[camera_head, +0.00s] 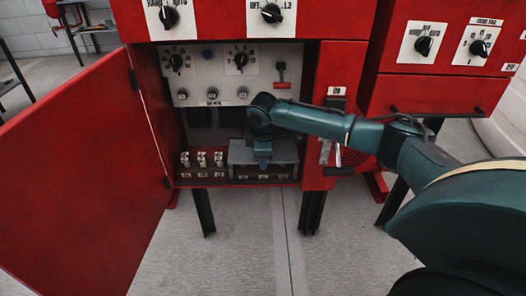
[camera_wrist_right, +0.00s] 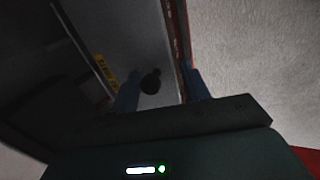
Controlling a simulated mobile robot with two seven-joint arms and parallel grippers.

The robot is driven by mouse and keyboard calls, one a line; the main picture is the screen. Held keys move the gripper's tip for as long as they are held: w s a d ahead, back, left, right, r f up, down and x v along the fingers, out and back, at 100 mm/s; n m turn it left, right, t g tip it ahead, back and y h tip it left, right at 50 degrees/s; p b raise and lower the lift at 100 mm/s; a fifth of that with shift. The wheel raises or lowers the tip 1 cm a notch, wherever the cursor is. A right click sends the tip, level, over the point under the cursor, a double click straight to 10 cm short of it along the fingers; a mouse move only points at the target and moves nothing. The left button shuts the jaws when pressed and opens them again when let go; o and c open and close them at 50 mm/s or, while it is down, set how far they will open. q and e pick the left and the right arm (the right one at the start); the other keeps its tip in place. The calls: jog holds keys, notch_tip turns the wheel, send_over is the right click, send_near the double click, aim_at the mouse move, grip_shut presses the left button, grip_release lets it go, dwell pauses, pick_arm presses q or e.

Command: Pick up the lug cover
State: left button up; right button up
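The lug cover (camera_head: 240,153) appears to be the grey box on the bottom shelf inside the open red cabinet, at the right side. In the right wrist view, its grey surface (camera_wrist_right: 150,45) carries a small black knob (camera_wrist_right: 150,81). My right gripper (camera_head: 263,160) reaches down over the cover from above. In the right wrist view, its two blue fingers (camera_wrist_right: 161,90) stand apart with the knob between them, nearer the left finger. I see no clear contact with the knob. In the head view, my wrist hides part of the cover. My left gripper is not in view.
The red door (camera_head: 80,165) is swung open to the left. Exposed lugs (camera_head: 202,160) sit on the shelf left of the cover. A switch panel (camera_head: 215,75) is above. A yellow label (camera_wrist_right: 105,72) lies beside the left finger. A second red cabinet (camera_head: 440,60) stands right.

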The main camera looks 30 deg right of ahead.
jog(key=c, duration=0.8)
jog(key=shift+o, duration=0.2)
